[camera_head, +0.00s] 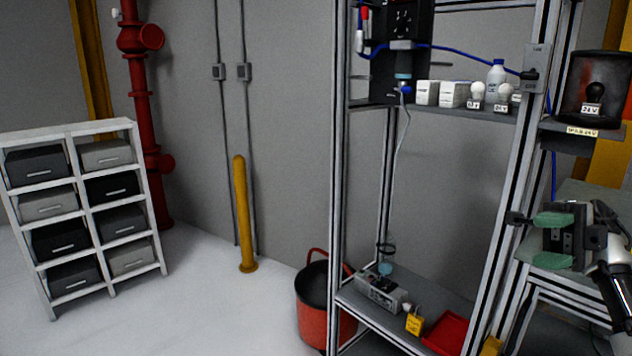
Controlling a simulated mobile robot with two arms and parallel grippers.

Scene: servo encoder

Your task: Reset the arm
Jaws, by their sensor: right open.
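My right gripper (545,240) comes in from the right edge. Its two green-padded fingers point left and stand apart, with nothing between them. It is in front of a grey table at the right, beside the metal frame rack (497,210). My left gripper is not in view. The rack holds a black unit (402,55) at the top, with blue cables and a pale cable hanging down from it. A grey device (382,292) sits on the rack's lower shelf.
A red tray (447,334) and yellow item (414,323) lie on the lower shelf. A red bucket (312,312), yellow post (243,215) and drawer shelf (82,205) stand left. The floor between is clear.

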